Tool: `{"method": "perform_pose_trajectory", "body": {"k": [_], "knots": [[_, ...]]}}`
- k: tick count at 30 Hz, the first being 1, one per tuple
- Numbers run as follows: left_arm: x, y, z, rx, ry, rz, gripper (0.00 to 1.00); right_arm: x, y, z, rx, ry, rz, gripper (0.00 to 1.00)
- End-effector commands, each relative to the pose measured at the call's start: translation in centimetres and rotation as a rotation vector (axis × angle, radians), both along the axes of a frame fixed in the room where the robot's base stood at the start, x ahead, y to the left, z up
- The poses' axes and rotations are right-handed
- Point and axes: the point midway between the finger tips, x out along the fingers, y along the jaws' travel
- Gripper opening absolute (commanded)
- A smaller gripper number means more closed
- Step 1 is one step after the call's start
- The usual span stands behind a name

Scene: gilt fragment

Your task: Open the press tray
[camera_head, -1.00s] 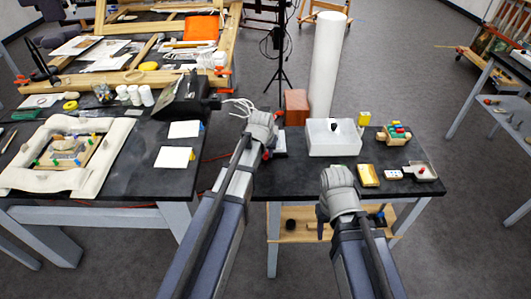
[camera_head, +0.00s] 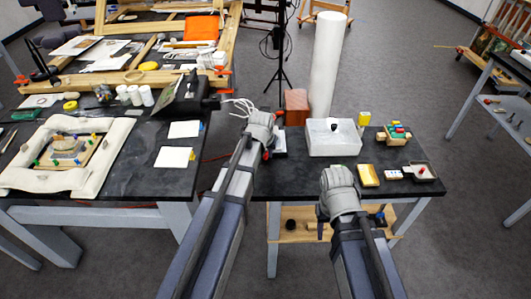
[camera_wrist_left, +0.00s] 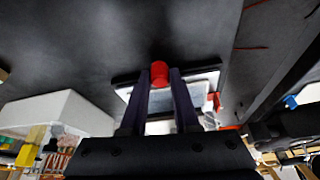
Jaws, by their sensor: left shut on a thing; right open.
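My left gripper (camera_wrist_left: 160,97) is shut on a red knob (camera_wrist_left: 159,71), which sits between the two dark fingertips. Just behind the knob is the press tray (camera_wrist_left: 207,80), a pale, flat piece with dark edges, partly hidden by the fingers. In the head view the left gripper (camera_head: 266,150) is at the left end of the right-hand table, with the press tray (camera_head: 280,148) beside it, mostly covered by the hand. My right gripper (camera_head: 324,222) is open and empty at the front edge of that table; its fingers are largely hidden.
A yellow tray (camera_head: 368,176) and small parts lie at the right. A black box (camera_head: 188,98) stands on the left table.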

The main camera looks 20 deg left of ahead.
Motion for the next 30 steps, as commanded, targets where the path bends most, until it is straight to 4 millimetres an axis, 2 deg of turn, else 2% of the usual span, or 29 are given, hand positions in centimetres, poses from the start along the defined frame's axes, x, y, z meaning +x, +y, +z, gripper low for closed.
{"method": "perform_pose_trajectory", "body": {"k": [4,7,16,19,26,27,30], "knots": [[-0.5,-0.1,0.0,0.000,0.000,0.000,0.00,0.0,0.0,0.0,0.000,0.000,0.000,0.50],[-1.8,-0.5,0.0,0.000,0.000,-0.001,0.00,0.0,0.0,0.0,0.000,0.000,0.000,0.50],[-8.3,-2.3,0.0,0.001,0.000,-0.002,0.00,0.0,0.0,0.0,0.000,0.000,0.000,0.50],[-8.8,-2.5,0.0,0.001,0.000,-0.001,0.00,0.0,0.0,0.0,0.000,0.000,0.000,0.50],[-8.6,-2.4,0.0,0.001,0.000,0.000,0.00,0.0,0.0,0.0,0.000,0.000,0.000,0.50],[-8.6,-2.4,0.0,0.001,0.000,0.000,0.31,0.0,0.0,0.0,0.000,0.000,0.000,0.50],[-8.6,-2.4,0.0,0.001,0.000,0.000,0.43,0.0,0.0,0.0,0.000,0.000,0.000,0.50]]}}
